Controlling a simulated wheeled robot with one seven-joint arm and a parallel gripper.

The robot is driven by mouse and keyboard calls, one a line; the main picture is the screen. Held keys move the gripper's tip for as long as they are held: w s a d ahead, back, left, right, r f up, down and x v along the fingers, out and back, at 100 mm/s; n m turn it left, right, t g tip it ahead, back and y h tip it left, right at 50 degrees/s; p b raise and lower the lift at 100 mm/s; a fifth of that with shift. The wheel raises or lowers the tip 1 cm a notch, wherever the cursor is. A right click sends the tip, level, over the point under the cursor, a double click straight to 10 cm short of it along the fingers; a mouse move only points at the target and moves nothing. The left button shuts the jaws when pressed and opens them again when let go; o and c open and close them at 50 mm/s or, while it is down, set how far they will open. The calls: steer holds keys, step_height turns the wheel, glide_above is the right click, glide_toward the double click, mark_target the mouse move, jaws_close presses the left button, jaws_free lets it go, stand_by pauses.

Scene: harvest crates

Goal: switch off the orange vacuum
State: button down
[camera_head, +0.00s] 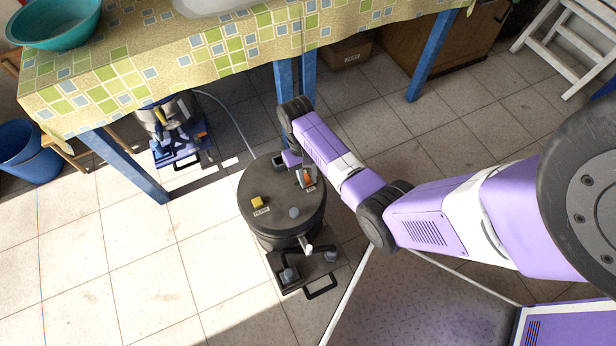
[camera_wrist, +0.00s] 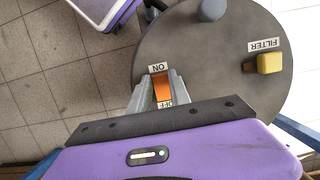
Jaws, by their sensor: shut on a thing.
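A dark grey vacuum with a round lid (camera_head: 275,190) stands on the tiled floor beside the table. An orange switch (camera_head: 307,178) sits on its lid, between an ON label (camera_wrist: 158,67) and an OFF label partly hidden by my gripper. In the wrist view the orange switch (camera_wrist: 162,90) lies between my fingers. My gripper (camera_wrist: 162,80) is shut on this switch, one finger on each side. I cannot tell which way the switch is tipped. The lid also bears a yellow knob (camera_wrist: 269,63) labelled FILTER and a grey knob (camera_wrist: 211,9).
A second machine on a blue wheeled base (camera_head: 180,150) stands under the table, with a pale hose or cord running from it. Blue table legs (camera_head: 125,165) and the patterned tablecloth (camera_head: 130,70) are close by. Open floor lies at the lower left.

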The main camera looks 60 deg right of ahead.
steer(key=c, duration=1.2)
jaws_free()
steer(key=p+v, duration=0.1)
steer(key=v, duration=0.6)
steer(key=shift+r+p, duration=0.35)
steer(key=shift+w, duration=0.15)
